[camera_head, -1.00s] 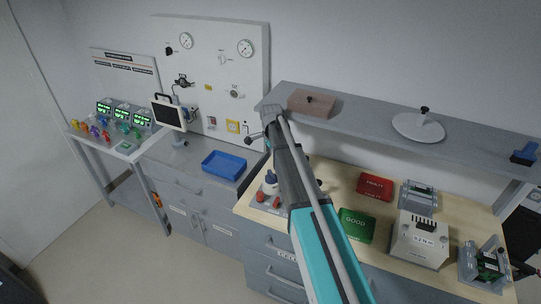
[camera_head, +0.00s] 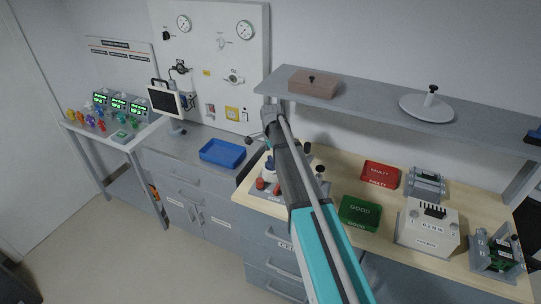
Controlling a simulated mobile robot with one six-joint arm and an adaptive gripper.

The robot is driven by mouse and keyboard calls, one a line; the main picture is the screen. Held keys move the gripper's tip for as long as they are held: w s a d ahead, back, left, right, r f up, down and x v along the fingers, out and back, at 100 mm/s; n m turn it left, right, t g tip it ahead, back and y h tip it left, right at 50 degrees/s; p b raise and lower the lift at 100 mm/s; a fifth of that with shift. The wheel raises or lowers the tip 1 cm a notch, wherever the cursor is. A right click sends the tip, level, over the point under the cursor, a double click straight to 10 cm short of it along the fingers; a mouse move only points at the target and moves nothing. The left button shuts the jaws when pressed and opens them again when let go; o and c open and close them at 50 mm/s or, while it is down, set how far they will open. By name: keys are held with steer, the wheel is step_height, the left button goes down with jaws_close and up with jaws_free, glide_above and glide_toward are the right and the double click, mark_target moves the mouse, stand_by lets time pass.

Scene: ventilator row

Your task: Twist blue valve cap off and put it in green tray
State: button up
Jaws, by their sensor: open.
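Several small coloured caps, red, yellow, blue, purple and green among them, stand in a row before the green-lit displays on the left table (camera_head: 150,131). They are too small to tell which is the blue valve cap. A small green-and-white item (camera_head: 122,136) lies at that table's front; I cannot tell if it is a tray. A green tray marked GOOD (camera_head: 360,212) sits on the wooden bench. My gripper (camera_head: 262,131) is at the far end of my raised arm, mid-picture, well right of the caps. It is open and looks empty; its fingers are small and partly hidden.
A blue tray (camera_head: 222,153) lies on the grey cabinet, with a monitor (camera_head: 167,101) behind it. A red tray (camera_head: 381,175) and several devices stand on the wooden bench. A shelf (camera_head: 370,109) overhangs it near my arm.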

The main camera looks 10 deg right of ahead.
mark_target(272, 159)
steer(key=shift+f+b, duration=1.95)
steer(key=shift+f, duration=0.3)
steer(key=shift+c, duration=0.3)
steer(key=c, duration=0.7)
steer(key=shift+n, duration=2.3)
steer(key=shift+n, duration=2.3)
